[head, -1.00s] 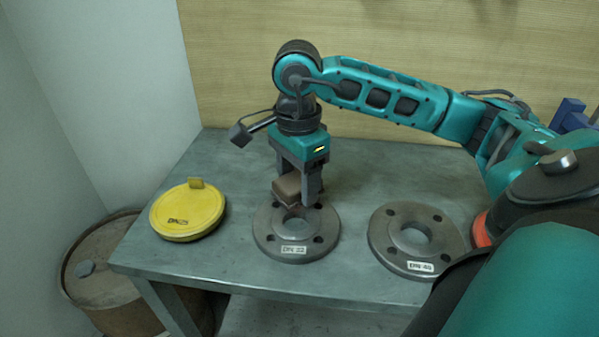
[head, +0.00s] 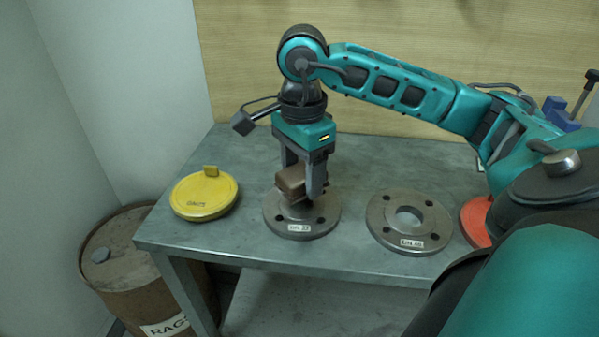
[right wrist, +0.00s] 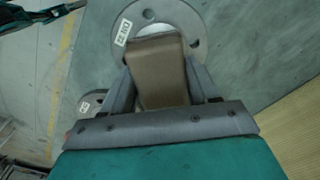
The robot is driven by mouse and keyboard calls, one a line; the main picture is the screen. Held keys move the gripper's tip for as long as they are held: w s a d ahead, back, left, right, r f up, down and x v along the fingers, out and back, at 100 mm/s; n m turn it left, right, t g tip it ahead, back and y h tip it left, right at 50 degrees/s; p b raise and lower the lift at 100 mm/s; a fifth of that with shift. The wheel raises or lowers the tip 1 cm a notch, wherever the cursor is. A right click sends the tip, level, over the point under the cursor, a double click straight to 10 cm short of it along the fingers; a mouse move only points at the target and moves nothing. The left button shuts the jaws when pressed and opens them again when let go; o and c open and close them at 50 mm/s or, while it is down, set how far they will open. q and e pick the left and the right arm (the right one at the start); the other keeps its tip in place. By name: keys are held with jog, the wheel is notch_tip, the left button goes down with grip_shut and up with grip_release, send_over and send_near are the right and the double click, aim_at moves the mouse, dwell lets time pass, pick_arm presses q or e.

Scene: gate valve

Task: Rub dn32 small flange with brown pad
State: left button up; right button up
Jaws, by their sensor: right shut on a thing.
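The DN 32 flange (head: 301,222) is a grey metal ring with bolt holes and a white label, lying flat on the table. My right gripper (head: 304,186) points down over it, shut on the brown pad (head: 291,182). The pad sits over the flange's back part and middle, hiding most of the central bore; I cannot tell if it touches the metal. In the right wrist view the pad (right wrist: 158,75) is between both fingers, with the flange (right wrist: 192,17) beyond it. My left gripper is not in view.
A yellow round cover (head: 204,197) lies left of the flange. A larger DN 40 flange (head: 409,222) and a red disc (head: 477,221) lie to the right. The grey table (head: 255,160) is clear behind the flange. A rusty drum (head: 130,268) labelled RAGS stands at left.

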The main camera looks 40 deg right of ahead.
notch_tip(320, 180, up, 2)
jog(key=shift+r+p, duration=0.1)
jog(key=shift+p, duration=0.35)
jog(key=shift+r+p, duration=0.75)
jog(key=shift+r, duration=0.3)
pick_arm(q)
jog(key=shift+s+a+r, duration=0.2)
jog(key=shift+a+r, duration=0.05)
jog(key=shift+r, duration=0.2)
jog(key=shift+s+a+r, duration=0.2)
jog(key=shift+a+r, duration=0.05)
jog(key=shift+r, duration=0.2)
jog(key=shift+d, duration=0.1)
